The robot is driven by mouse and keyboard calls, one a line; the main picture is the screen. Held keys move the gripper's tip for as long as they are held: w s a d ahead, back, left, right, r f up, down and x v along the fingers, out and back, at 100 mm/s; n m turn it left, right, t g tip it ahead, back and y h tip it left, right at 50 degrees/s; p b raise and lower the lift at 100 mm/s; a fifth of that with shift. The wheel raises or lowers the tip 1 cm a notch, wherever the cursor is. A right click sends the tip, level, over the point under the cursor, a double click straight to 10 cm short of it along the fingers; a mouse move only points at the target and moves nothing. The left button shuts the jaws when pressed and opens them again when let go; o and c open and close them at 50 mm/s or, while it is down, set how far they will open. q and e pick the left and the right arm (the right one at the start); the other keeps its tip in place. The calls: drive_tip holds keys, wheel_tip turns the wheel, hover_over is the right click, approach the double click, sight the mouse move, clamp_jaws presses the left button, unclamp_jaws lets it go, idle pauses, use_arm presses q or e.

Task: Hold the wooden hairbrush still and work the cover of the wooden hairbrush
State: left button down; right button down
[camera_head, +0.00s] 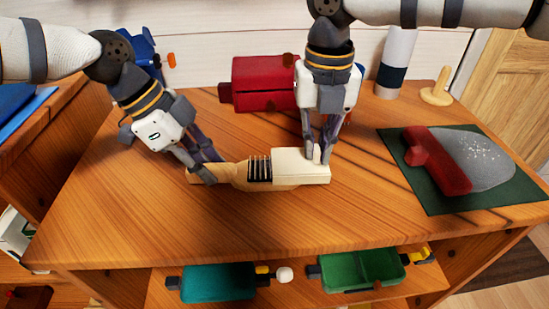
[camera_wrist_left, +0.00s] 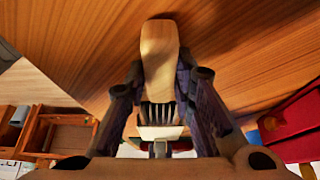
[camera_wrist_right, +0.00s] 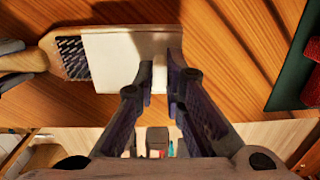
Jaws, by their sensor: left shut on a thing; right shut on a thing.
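The wooden hairbrush (camera_head: 237,174) lies crosswise near the middle of the desk, handle to the left. Its cream cover (camera_head: 301,164) is over the right end, and a strip of dark bristles shows between cover and handle. My left gripper (camera_head: 206,172) is shut on the handle; the left wrist view shows the handle (camera_wrist_left: 159,55) between its fingers. My right gripper (camera_head: 321,156) is shut on the cover near its right end. In the right wrist view the cover (camera_wrist_right: 112,58) sits between the fingers, with the bristles (camera_wrist_right: 72,57) bare beside it.
A red box (camera_head: 262,83) stands behind the brush. At right, a grey paddle-shaped thing with a red part (camera_head: 440,160) lies on a green mat (camera_head: 475,200). A teal box (camera_head: 218,283) and a green tray (camera_head: 362,268) are below the front edge. The desk front is clear.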

drive_tip(key=shift+s+d, duration=0.1)
drive_tip(key=shift+d, duration=2.45)
drive_tip(key=c, duration=1.6)
unclamp_jaws()
drive_tip(key=shift+c, duration=0.2)
drive_tip(key=shift+r, duration=0.1)
use_arm(q)
drive_tip(key=c, duration=1.3)
unclamp_jaws()
use_arm(e)
wheel_tip(320, 180, up, 6)
drive_tip(key=shift+f, duration=0.1)
